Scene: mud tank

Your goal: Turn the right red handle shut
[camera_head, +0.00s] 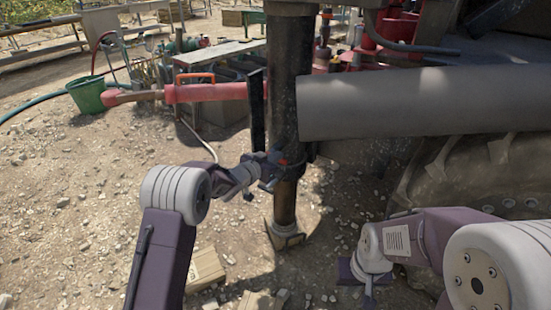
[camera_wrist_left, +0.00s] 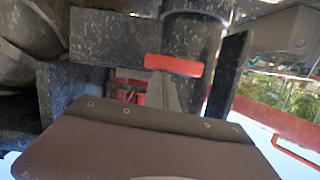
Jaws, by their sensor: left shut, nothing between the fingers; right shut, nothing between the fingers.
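A small red handle (camera_head: 283,162) shows on the dark upright post (camera_head: 289,90), beside the tip of my left gripper (camera_head: 266,172). In the left wrist view the red handle (camera_wrist_left: 174,65) is a short bar lying nearly level across the post. My left gripper (camera_wrist_left: 165,88) is shut and empty, its narrow tip just at the handle's edge; I cannot tell whether they touch. My right gripper (camera_head: 368,288) is shut and empty, low at the right, well away from the handle. No second handle of this kind is clear to me.
A thick grey pipe (camera_head: 400,102) runs right from the post. A red pipe (camera_head: 208,92) with an orange handle (camera_head: 195,76) extends left, near a green bucket (camera_head: 87,95). A large tyre (camera_head: 470,175) stands at right. Stony ground at left is mostly open.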

